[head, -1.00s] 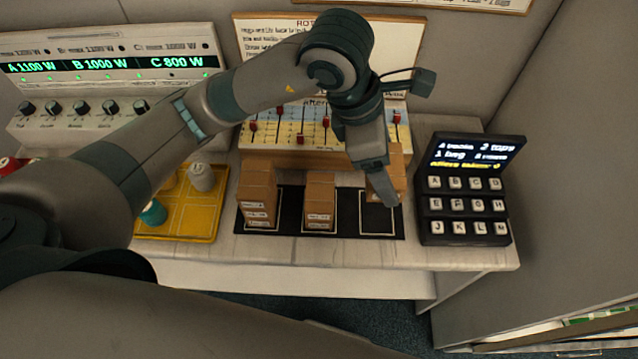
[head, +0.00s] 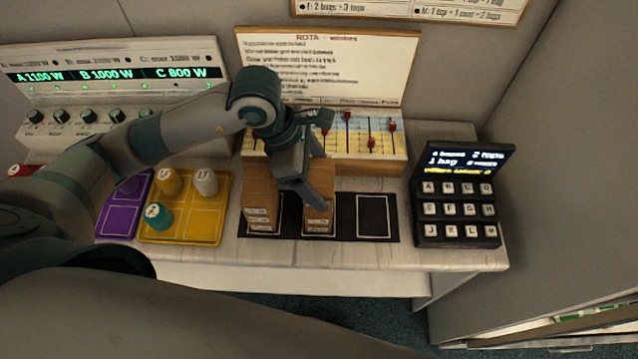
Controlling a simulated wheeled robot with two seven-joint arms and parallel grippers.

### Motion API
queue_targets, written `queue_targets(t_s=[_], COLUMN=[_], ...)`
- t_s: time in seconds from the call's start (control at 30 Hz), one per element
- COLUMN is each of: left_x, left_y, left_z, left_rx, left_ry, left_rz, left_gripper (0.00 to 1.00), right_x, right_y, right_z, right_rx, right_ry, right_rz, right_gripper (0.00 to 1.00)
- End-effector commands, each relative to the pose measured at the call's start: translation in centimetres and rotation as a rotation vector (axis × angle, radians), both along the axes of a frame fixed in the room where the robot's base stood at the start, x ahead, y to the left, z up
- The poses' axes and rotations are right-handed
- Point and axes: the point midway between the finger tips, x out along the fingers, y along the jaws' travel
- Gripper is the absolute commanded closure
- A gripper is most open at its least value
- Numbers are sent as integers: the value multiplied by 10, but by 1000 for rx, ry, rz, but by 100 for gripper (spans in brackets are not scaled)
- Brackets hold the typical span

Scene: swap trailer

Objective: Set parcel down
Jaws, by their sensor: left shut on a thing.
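My left gripper (head: 308,196) is at the middle square of the black mat (head: 344,229). It is shut on a brown cardboard parcel (head: 322,178), partly hidden behind the fingers. The parcel is at the top of the middle stack (head: 319,222); I cannot tell whether it rests on the boxes below. Another stack of brown parcels (head: 261,207) stands on the left square. The right square is bare. My right gripper is not in view.
A keypad with a screen (head: 458,205) stands right of the mat. A yellow tray (head: 190,234) with several small cylinders and a purple mat (head: 122,218) lie to the left. A panel with red sliders (head: 365,150) stands behind.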

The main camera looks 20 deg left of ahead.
Motion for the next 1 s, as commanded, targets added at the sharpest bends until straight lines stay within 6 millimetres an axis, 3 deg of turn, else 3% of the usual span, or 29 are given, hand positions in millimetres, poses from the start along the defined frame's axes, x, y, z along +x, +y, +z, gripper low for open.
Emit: queue_targets(t_s=[0.27,0.63,1.0], left_x=[0,0,0], left_y=[0,0,0], left_z=[-2,-38,-42], left_rx=[0,0,-1], left_ry=[2,1,-1], left_rz=[1,3,1], left_gripper=[51,51,51], right_x=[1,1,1], right_y=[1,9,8], right_z=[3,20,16], right_rx=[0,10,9], right_ry=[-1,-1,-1], right_rz=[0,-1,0], right_gripper=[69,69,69])
